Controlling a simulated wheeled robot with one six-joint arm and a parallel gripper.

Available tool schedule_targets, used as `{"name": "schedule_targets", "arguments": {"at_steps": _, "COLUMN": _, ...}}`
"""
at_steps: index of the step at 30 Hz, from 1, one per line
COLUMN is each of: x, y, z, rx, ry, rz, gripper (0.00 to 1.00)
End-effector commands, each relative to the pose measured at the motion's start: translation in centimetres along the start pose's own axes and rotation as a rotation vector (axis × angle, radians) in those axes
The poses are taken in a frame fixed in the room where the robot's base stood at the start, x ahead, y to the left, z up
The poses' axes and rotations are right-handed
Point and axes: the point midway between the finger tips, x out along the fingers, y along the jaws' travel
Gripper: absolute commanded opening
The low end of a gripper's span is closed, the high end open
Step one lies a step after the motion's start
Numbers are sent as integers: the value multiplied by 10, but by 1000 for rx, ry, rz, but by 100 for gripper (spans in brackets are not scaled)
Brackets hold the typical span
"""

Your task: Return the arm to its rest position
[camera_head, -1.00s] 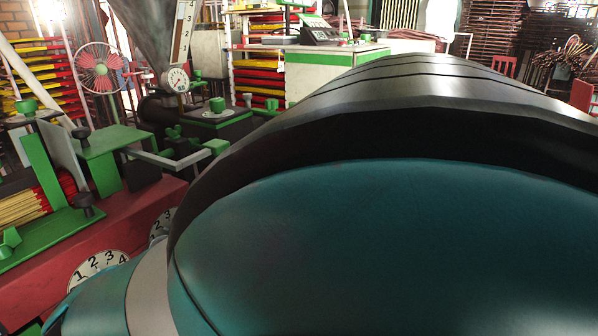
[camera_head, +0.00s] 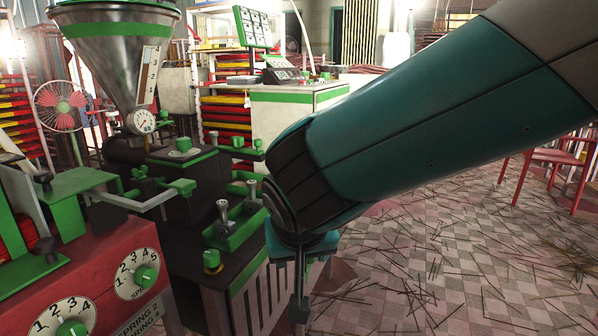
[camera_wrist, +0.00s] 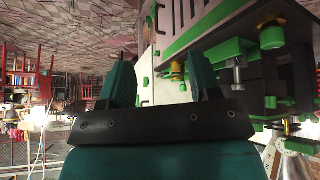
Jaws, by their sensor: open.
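My gripper (camera_wrist: 163,82) shows in the wrist view with its two teal fingers spread apart and nothing between them. The wrist picture is upside down, with the floor at the top and the machine at the right. In the head view my teal arm (camera_head: 430,130) reaches from the upper right down to the middle. Its wrist end (camera_head: 290,205) hangs beside the right side of the black machine body. I cannot clearly make out the fingers in the head view.
The extruder with its steel hopper (camera_head: 115,55) and green levers (camera_head: 232,228) stands close left of my wrist. A red panel with numbered dials (camera_head: 138,273) is at lower left. A red chair (camera_head: 545,160) stands right. The tiled floor (camera_head: 440,260) has scattered sticks.

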Motion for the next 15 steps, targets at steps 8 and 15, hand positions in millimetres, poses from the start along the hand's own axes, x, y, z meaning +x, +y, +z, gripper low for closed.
{"name": "schedule_targets", "arguments": {"at_steps": 8, "x": -73, "y": 106, "z": 90, "rx": -168, "ry": -308, "rz": -285, "gripper": 57}}
{"name": "schedule_targets", "arguments": {"at_steps": 15, "x": -129, "y": 126, "z": 164, "rx": -306, "ry": -380, "rz": -505, "gripper": 57}}
